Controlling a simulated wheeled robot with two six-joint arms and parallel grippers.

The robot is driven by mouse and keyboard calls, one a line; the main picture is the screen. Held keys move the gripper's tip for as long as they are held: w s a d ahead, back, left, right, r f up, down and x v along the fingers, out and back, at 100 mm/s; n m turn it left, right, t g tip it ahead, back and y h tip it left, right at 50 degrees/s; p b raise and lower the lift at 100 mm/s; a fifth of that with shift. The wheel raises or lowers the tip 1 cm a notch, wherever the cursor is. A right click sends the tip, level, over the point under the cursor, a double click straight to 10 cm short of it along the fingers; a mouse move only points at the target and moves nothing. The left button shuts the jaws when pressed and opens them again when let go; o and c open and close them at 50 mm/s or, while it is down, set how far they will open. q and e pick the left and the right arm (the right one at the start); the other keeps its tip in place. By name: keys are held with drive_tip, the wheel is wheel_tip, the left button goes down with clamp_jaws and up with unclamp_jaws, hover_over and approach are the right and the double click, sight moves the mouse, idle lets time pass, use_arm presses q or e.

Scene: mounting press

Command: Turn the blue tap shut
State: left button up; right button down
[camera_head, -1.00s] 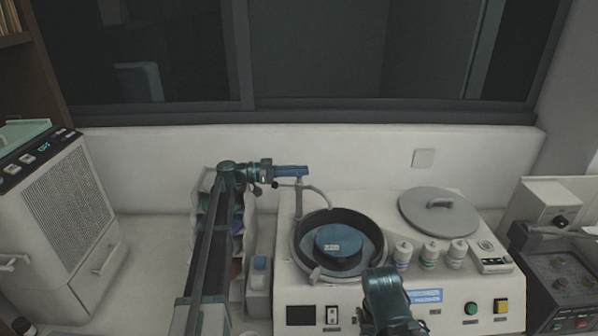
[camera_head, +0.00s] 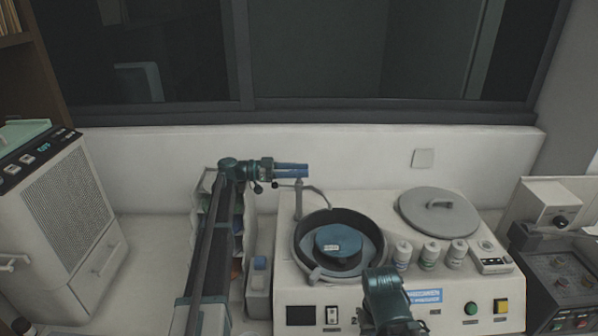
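The blue tap (camera_head: 293,171) is a bar-shaped handle lying level on top of a thin grey standpipe, behind the round bowl of the white press machine. A curved grey spout runs from the standpipe toward the bowl. My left gripper (camera_head: 268,171) is at the left end of the blue handle, in line with it. Its fingertips are small and dark, and I cannot tell whether they are closed on the handle. Of my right arm only a dark green link shows at the bottom centre; its gripper is not visible.
The white machine (camera_head: 290,290) holds a dark bowl (camera_head: 299,245) with a blue disc (camera_head: 336,242). A white ventilated unit (camera_head: 65,215) stands left. The wall is close behind the tap.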

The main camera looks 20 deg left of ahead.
use_arm(q)
drive_tip(key=shift+r, duration=0.15)
drive_tip(key=shift+r+p, duration=0.5)
drive_tip(key=shift+p, duration=0.15)
wheel_tip(320, 180, up, 3)
drive_tip(key=p, duration=0.3)
drive_tip(key=s+d, duration=0.4)
drive_tip(key=s, duration=1.1)
drive_tip(key=shift+s+d+r+p, duration=0.2)
drive_tip(key=shift+s+r+p, duration=0.05)
drive_tip(key=shift+r+p, duration=0.1)
